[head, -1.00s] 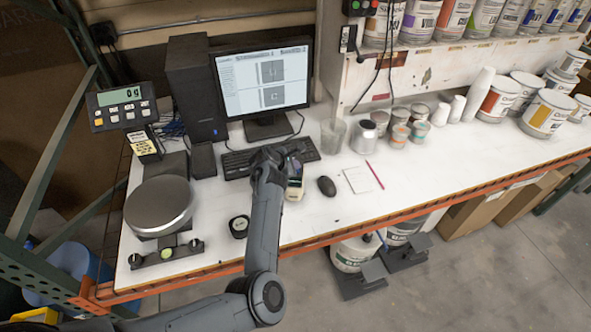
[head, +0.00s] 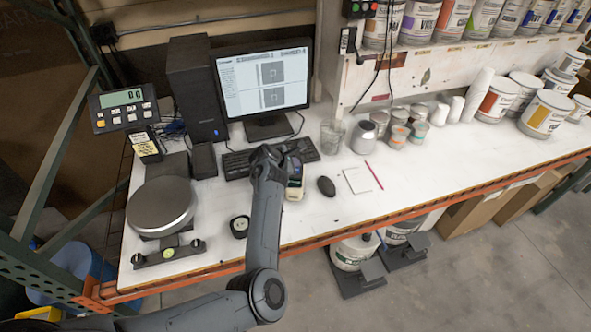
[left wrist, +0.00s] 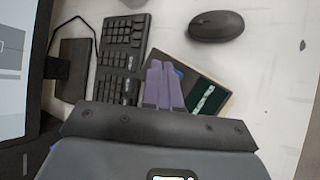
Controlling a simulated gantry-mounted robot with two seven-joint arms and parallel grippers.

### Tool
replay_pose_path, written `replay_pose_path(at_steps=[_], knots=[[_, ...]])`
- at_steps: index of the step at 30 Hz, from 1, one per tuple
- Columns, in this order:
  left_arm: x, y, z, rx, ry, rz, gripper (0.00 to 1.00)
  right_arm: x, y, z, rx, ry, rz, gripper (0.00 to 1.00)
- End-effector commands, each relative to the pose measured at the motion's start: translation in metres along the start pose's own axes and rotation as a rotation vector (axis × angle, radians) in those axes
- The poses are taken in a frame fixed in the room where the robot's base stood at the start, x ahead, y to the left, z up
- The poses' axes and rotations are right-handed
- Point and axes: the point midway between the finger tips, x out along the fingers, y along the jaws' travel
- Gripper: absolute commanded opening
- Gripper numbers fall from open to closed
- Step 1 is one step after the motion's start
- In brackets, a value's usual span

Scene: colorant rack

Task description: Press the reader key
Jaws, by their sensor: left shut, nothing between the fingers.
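The reader (head: 295,189) is a small pale handheld device lying on the white bench, in front of the keyboard. In the left wrist view the reader (left wrist: 212,94) shows a tan edge and a dark green face with a pale strip. A small blue patch, perhaps its key, shows beside my fingertips. My left gripper (head: 290,163) is over the reader's far end and hides part of it. Its fingers (left wrist: 163,72) are together and empty, overlapping the reader's left side in the wrist view. I cannot tell whether they touch it. My right gripper is out of view.
The keyboard (head: 240,165) and monitor (head: 262,82) stand behind the reader, and a black mouse (head: 326,186) lies to its right. A round scale (head: 161,207) and a small dark dial (head: 240,226) are to the left. Cups and cans stand at the back right.

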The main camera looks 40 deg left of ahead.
Motion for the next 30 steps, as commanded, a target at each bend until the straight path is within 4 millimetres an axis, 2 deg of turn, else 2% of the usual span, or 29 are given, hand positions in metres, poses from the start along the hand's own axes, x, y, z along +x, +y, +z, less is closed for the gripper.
replay_pose_path(at_steps=[5,18,30], knots=[[-0.004,0.003,0.003,0.0,0.0,0.0,0.0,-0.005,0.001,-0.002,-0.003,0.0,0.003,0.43],[-0.032,0.023,0.024,0.0,-0.001,0.0,0.0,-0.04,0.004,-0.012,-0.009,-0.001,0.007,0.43],[-0.035,0.025,0.025,0.0,0.0,0.0,0.0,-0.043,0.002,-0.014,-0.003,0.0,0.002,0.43]])
